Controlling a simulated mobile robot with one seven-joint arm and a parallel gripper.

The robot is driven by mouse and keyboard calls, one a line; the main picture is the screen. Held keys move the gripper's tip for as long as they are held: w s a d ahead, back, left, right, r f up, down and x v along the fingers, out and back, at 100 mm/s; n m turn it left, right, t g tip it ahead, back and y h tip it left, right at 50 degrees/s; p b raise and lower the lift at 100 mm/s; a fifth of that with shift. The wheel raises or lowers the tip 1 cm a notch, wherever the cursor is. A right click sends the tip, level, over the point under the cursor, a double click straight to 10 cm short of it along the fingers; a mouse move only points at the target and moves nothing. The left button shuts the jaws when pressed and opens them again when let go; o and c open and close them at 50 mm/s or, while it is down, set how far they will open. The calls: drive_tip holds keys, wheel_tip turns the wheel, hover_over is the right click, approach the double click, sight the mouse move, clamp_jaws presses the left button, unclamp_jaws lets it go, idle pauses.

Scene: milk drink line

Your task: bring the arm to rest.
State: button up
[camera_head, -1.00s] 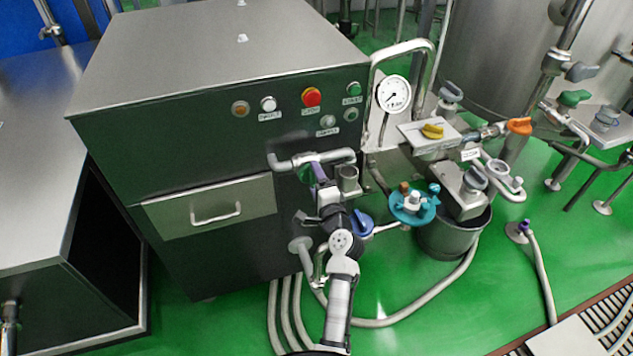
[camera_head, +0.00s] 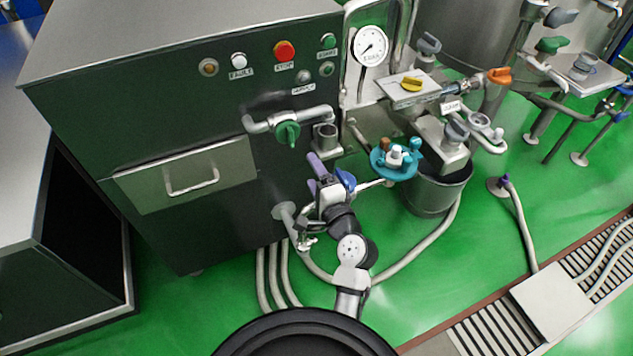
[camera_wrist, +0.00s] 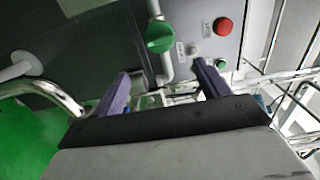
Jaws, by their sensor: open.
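My gripper (camera_head: 315,172) is in front of the dark machine cabinet (camera_head: 120,135), below the pipe with the green valve handle (camera_head: 287,134). It holds nothing. In the wrist view my gripper (camera_wrist: 160,88) shows two purple fingers spread wide apart, with the green valve handle (camera_wrist: 160,33) beyond and between them. The fingers do not touch the handle. My arm runs down from the gripper to the bottom middle of the head view.
A steel pot (camera_head: 437,192) and a teal round fitting (camera_head: 396,160) stand right of my gripper. Hoses (camera_head: 420,250) cross the green floor. A floor drain grate (camera_head: 500,325) lies at the lower right. A red stop button (camera_head: 284,51) sits on the cabinet.

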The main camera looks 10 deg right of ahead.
drive_tip(key=shift+s+d, duration=0.15)
drive_tip(key=shift+s, duration=0.3)
